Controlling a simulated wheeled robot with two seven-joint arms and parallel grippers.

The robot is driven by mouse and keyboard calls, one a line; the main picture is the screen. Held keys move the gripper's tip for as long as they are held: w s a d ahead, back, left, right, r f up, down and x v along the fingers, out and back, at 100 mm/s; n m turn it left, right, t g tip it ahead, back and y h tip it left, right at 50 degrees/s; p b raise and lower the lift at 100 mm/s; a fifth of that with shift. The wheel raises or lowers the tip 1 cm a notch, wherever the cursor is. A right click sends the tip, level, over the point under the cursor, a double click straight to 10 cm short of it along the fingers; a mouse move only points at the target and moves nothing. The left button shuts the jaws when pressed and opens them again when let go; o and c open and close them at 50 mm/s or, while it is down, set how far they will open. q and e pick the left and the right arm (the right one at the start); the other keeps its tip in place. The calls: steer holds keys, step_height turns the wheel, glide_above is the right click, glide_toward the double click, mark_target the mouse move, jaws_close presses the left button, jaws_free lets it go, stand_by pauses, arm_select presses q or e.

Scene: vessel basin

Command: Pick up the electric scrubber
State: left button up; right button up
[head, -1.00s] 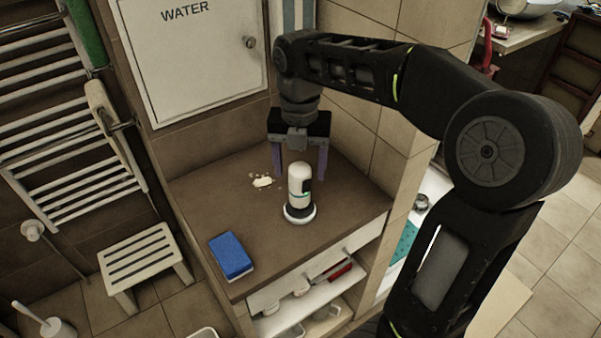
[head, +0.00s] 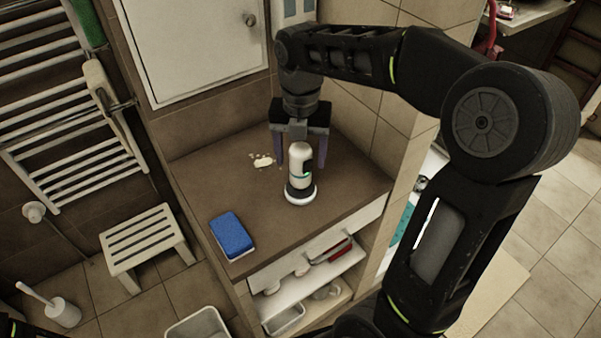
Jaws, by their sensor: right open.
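The electric scrubber (head: 300,169) stands upright on the brown countertop, near its middle. It looks like a white rounded body with a black patch, a small green light and a round white-rimmed base. My right gripper (head: 300,160) is open and points down just behind and above the scrubber. Its two purple fingers show on either side of the scrubber's upper part, and nothing is held. Whether the fingers are level with the body in depth is hard to tell. My left gripper is out of view.
A blue sponge (head: 232,236) lies at the counter's (head: 217,187) front left. A pale spill or crumbs (head: 263,161) lie left of the scrubber. A tiled wall stands behind. Shelves with trays are below the counter, and a white stool (head: 146,243) stands at left.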

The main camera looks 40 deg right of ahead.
mark_target(301, 171)
step_height(301, 171, down, 5)
steer(key=shift+s+f+p, duration=0.1)
steer(key=shift+p, duration=0.25)
steer(key=shift+c, duration=0.2)
steer(key=c, duration=1.4)
step_height(301, 171, up, 10)
steer(key=shift+r, duration=0.1)
stand_by(0.7)
